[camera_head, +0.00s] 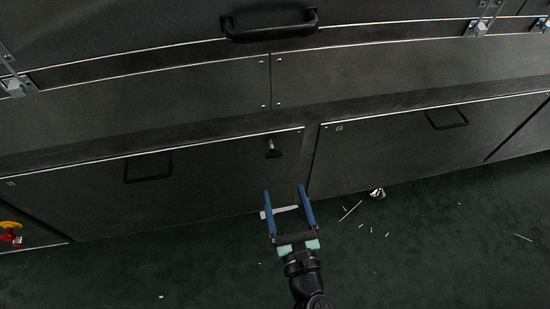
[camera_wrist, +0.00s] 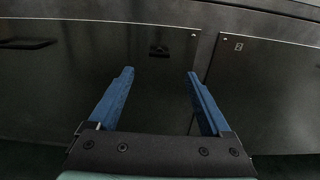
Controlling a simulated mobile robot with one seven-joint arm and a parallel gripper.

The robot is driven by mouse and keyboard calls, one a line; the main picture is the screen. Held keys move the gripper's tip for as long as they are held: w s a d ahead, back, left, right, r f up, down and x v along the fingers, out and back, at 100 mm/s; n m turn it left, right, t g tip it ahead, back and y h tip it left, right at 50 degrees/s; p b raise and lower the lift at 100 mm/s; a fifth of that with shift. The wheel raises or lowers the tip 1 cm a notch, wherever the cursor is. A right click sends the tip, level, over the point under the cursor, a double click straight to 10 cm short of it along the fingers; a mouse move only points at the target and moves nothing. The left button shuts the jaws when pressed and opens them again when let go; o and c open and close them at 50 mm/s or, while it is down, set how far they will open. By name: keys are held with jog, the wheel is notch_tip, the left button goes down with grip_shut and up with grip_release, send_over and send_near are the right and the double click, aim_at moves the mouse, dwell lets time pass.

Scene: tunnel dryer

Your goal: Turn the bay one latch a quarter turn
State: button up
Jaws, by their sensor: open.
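A small black latch (camera_head: 273,149) with a T-shaped handle sits at the upper right corner of the left lower dark panel (camera_head: 215,185). In the wrist view the latch (camera_wrist: 158,50) shows small and dark, ahead of and between the fingers; its exact angle is hard to make out there. My gripper (camera_head: 286,188) has two blue fingers spread wide with nothing between them. It is below the latch in the head view and apart from it. The wrist view shows the same open fingers (camera_wrist: 160,72).
The left panel has a black pull handle (camera_head: 148,178); the right lower panel (camera_head: 390,150) has another handle (camera_head: 447,124). A larger bar handle (camera_head: 270,33) projects above. A red and yellow knob (camera_head: 11,233) is at far left. White scraps (camera_head: 350,211) and a caster (camera_head: 377,193) are at floor level.

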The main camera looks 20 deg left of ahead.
aim_at(274, 157)
jog(key=b+x, duration=0.2)
jog(key=x, duration=0.8)
jog(key=shift+w+a, duration=0.25)
grip_shut()
